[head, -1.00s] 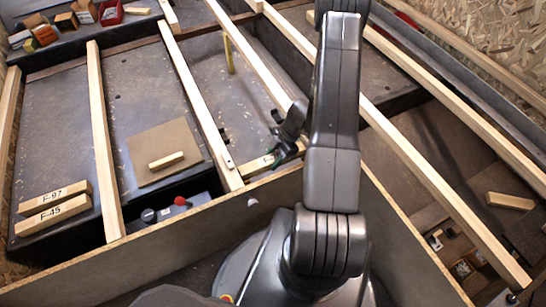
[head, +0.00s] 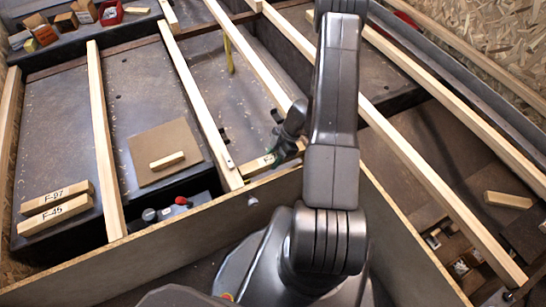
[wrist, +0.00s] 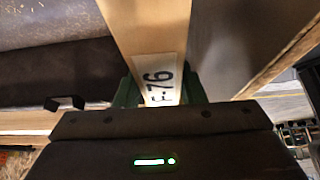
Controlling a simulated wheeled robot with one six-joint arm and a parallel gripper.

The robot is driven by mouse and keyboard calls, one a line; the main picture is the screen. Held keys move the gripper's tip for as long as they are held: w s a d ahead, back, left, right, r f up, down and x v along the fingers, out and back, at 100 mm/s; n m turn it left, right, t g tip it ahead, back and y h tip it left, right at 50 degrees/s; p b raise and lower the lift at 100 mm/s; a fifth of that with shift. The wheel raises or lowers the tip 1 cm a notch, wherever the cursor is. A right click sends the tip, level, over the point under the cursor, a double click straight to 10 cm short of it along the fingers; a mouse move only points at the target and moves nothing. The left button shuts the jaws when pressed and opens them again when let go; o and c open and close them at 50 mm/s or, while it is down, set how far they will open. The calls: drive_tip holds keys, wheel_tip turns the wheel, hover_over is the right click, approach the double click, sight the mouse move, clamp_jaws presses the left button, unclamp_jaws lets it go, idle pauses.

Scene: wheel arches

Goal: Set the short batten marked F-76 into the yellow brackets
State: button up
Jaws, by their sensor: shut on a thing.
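My gripper (head: 279,152) is shut on the short batten marked F-76 (head: 259,165), low between two long rails just beyond the near board. In the wrist view the green fingers of my gripper (wrist: 160,92) sit either side of the batten (wrist: 150,30), and its white label reads F-76. The batten runs away from the gripper there. A narrow yellow piece (head: 229,55) stands further back between the rails; I cannot tell whether it is one of the yellow brackets. My arm hides part of the space to the right.
Long pale rails (head: 197,98) cross the frame. Battens F-97 (head: 56,197) and F-45 (head: 54,215) lie at the left. Another short batten (head: 167,160) lies on a brown square (head: 150,142). The near board (head: 150,245) edges the bay. A loose block (head: 508,200) lies right.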

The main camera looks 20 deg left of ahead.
drive_tip(key=o, duration=1.2)
drive_tip(key=shift+r, duration=0.1)
drive_tip(key=p+v, duration=0.5)
drive_tip(key=v, duration=0.8)
drive_tip(key=shift+w+d+r, duration=0.1)
drive_tip(key=shift+r, duration=0.2)
drive_tip(key=shift+f, duration=0.15)
drive_tip(key=b+x, duration=0.5)
drive_tip(key=x, duration=0.9)
drive_tip(key=shift+w+r, duration=0.1)
drive_tip(key=shift+r, duration=0.2)
